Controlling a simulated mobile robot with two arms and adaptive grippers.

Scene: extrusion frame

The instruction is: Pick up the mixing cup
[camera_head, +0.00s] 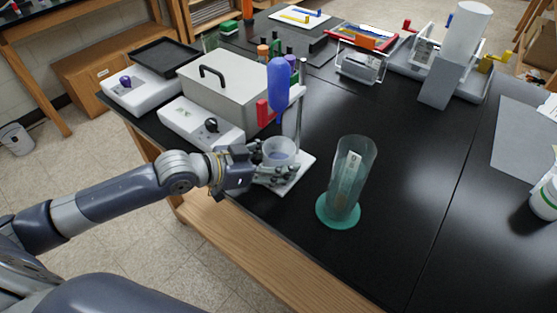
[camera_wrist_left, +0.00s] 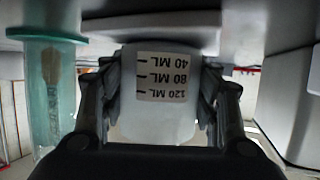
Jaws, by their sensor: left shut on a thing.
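The mixing cup (camera_head: 277,152) is a small whitish cup at the front left of the black table, over the white base of a stand. In the left wrist view the cup (camera_wrist_left: 158,115) shows a label with 40, 80 and 120 ML marks, upside down in the picture. My left gripper (camera_head: 272,172) is shut on the cup, with a finger on each side of it; the fingers also show in the left wrist view. I cannot tell if the cup's bottom touches the stand base. My right gripper is not in view.
The stand (camera_head: 297,120) with a blue piece (camera_head: 278,85) rises just behind the cup. A clear cylinder on a green base (camera_head: 338,213) stands to the right. A grey box (camera_head: 225,85) and a white device (camera_head: 200,127) are behind left. The table's right middle is clear.

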